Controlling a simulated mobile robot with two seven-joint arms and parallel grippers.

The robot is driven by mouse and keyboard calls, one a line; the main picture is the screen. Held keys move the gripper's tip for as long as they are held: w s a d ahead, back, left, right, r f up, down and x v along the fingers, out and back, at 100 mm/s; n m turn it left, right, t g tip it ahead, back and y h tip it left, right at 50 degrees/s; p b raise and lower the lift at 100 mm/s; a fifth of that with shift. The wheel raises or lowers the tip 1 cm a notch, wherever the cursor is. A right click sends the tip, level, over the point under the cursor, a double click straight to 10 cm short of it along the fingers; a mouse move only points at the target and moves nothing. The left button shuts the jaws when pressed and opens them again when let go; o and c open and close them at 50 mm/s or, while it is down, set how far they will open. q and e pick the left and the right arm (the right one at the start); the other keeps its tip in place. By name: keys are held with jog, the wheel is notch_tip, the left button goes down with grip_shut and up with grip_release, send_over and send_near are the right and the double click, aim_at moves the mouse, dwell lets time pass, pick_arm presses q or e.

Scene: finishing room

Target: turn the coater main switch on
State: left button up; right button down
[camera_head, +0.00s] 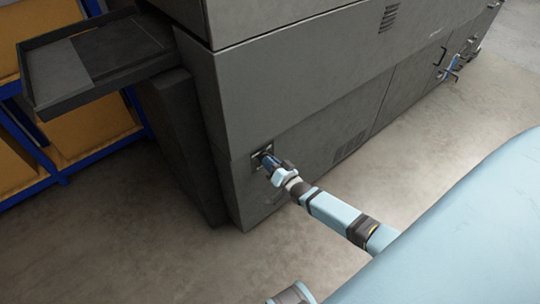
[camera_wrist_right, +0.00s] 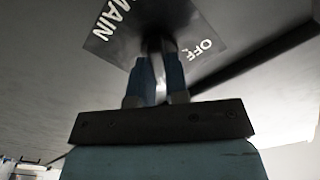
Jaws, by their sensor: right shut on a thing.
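The coater (camera_head: 290,90) is a large dark grey machine filling the upper middle of the head view. Its main switch plate (camera_head: 258,158) sits low on the near face, close to the left corner. In the right wrist view the dark plate (camera_wrist_right: 125,42) carries the white words "MAIN" and "OFF". My right gripper (camera_head: 267,160) reaches the plate, and in the wrist view its blue fingers (camera_wrist_right: 160,72) are shut on the switch handle (camera_wrist_right: 158,42). The fingers hide most of the handle, so its exact setting is unclear. My left gripper is not in view.
A dark tray (camera_head: 50,85) juts out from the coater's left end. Blue racking with orange-brown panels (camera_head: 90,130) stands at the left. The concrete floor (camera_head: 150,265) in front of the coater is clear. Pipe fittings (camera_head: 452,68) stick out at the coater's far right.

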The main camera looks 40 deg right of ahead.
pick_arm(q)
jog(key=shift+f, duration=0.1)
pick_arm(e)
jog(key=shift+m, duration=0.7)
jog(key=c, duration=1.1)
grip_release()
pick_arm(q)
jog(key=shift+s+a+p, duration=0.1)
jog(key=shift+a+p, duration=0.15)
jog(key=shift+p, duration=0.95)
pick_arm(e)
jog(key=s, duration=0.9)
jog(key=s+d, duration=0.1)
jog(key=s, duration=0.3)
jog(key=shift+s, duration=0.4)
